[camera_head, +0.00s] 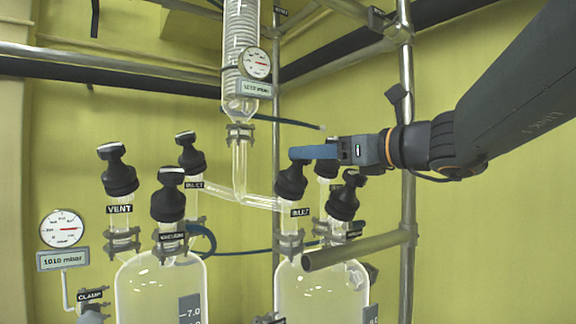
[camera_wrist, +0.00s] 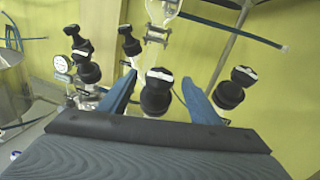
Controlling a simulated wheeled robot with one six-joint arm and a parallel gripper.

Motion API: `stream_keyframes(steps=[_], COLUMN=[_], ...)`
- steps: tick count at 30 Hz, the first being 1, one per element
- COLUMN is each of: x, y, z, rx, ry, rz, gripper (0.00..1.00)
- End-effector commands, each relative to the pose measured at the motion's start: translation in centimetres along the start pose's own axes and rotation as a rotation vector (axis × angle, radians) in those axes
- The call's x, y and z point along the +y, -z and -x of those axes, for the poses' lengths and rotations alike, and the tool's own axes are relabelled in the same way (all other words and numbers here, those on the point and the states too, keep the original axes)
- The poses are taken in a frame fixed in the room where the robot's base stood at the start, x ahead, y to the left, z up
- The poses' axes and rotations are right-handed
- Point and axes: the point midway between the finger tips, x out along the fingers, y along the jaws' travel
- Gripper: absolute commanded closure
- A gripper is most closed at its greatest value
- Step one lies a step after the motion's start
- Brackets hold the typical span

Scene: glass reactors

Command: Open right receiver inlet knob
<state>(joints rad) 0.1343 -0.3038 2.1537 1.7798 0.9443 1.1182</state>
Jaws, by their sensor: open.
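The right receiver inlet knob (camera_head: 290,182) is a black knob on a glass neck above an INLET label (camera_head: 300,212), on top of the right glass receiver (camera_head: 322,292). My gripper (camera_head: 294,153) reaches in from the right, and its blue finger covers the top of this knob in the head view. In the wrist view my blue fingers (camera_wrist: 159,77) are open and spread apart. A black knob with a pale top bar (camera_wrist: 157,92), apparently the inlet knob, stands between them with a gap on both sides. I cannot tell whether anything touches.
Another black knob (camera_head: 344,198) stands right of the inlet knob, and one is partly hidden behind my gripper. The left receiver (camera_head: 160,290) carries several similar knobs. A glass condenser (camera_head: 241,60) hangs above. A metal pole (camera_head: 407,220) stands close below my arm.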

Motion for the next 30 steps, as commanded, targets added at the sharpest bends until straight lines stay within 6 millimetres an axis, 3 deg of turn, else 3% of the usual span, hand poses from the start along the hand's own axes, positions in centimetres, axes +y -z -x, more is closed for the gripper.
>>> stream_keyframes(steps=[18,29,30], x=[0.0,-0.1,-0.1], y=[0.1,0.2,0.2], z=[-7.2,-7.8,-7.8], rx=[0.0,0.001,0.0], ry=[-0.001,0.001,0.001], rz=[0.0,0.0,0.0], gripper=[0.43,0.43,0.48])
